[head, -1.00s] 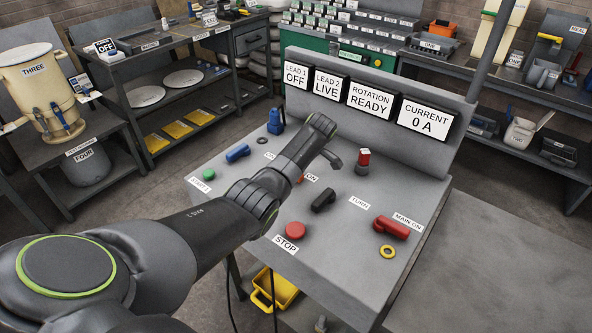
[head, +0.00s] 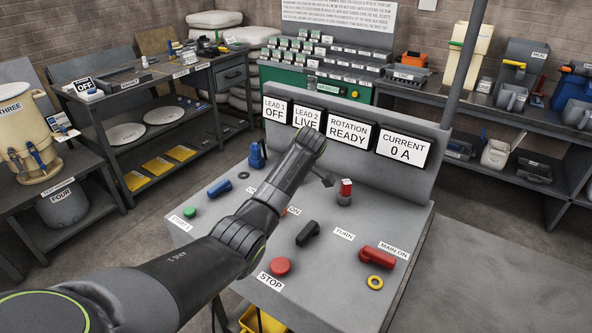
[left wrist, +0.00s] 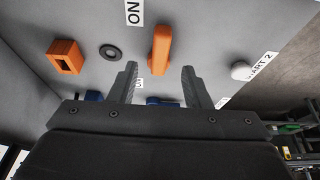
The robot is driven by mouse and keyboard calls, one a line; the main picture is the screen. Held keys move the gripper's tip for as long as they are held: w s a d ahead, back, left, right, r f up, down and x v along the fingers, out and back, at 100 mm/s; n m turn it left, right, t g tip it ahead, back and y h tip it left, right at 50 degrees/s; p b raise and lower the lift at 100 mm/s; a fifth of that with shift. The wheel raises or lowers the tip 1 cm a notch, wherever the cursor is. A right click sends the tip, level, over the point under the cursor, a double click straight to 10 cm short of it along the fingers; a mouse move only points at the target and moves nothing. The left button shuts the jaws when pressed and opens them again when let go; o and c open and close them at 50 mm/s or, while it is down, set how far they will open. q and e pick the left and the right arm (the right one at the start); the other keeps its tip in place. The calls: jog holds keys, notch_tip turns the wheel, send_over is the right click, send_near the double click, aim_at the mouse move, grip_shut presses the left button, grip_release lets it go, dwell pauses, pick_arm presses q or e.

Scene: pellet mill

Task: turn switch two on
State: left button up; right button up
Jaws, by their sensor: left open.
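The console (head: 400,222) carries several switches. In the left wrist view an orange switch handle (left wrist: 161,48) stands out of the panel beside an ON label (left wrist: 134,12). A white button (left wrist: 241,70) is at its right, with a label partly reading "ART 2" (left wrist: 263,64). My left gripper (left wrist: 159,69) is open and empty, its fingertips on either side of the handle's lower end in the picture; I cannot tell the depth gap. In the head view my left arm hides the orange handle. Displays read lead 1 OFF (head: 274,110) and lead 2 LIVE (head: 307,118). My right gripper is not in view.
Nearby stand a blue switch (head: 219,187), a black switch (head: 307,233), a red MAIN ON switch (head: 378,257), a red STOP button (head: 280,266) and a red-topped post (head: 345,190). An orange square block (left wrist: 64,57) and a dark ring (left wrist: 110,52) are left of the handle.

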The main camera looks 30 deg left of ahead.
pick_arm(q)
jog(key=p+v, duration=0.4)
jog(key=v, duration=0.7)
jog(key=shift+a, duration=0.1)
